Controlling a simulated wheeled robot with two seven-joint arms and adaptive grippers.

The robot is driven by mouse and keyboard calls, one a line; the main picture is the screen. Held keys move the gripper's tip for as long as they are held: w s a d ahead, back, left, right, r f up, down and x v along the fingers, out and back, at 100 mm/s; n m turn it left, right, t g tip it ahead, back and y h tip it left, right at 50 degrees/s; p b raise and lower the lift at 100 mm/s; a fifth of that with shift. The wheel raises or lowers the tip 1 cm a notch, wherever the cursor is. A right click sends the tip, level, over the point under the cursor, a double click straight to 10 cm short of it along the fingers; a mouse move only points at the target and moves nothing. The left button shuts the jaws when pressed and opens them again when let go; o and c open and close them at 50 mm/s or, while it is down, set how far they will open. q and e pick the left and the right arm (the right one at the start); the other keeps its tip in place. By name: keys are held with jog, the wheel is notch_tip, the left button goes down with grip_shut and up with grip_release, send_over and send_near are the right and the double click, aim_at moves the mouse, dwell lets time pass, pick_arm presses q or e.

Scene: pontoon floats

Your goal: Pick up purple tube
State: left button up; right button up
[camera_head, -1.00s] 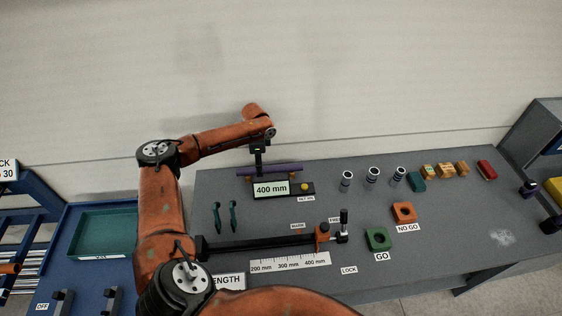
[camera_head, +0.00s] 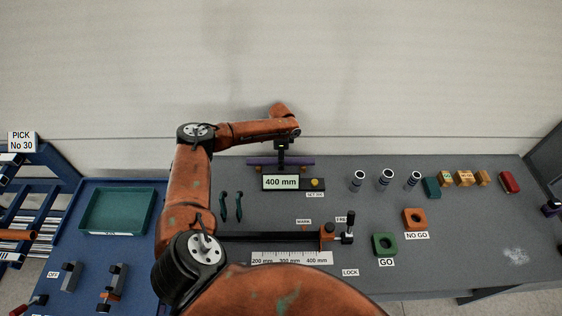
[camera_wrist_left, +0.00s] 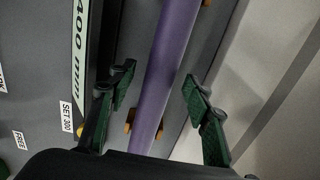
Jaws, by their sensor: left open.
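The purple tube (camera_head: 262,161) lies level on small orange rests behind the black 400 mm display (camera_head: 281,183), at the back of the grey table. My left gripper (camera_head: 283,160) is above the middle of the tube. In the left wrist view the tube (camera_wrist_left: 168,60) runs between the two open green-padded fingers (camera_wrist_left: 158,88) of this gripper. Whether the fingertips are down at tube height is hard to tell. My right gripper is not in view.
The wall stands close behind the tube. A green tray (camera_head: 118,212) lies at left.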

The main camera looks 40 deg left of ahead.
pick_arm(q)
jog(key=shift+s+f, duration=0.1)
jog(key=c, duration=0.8)
grip_shut()
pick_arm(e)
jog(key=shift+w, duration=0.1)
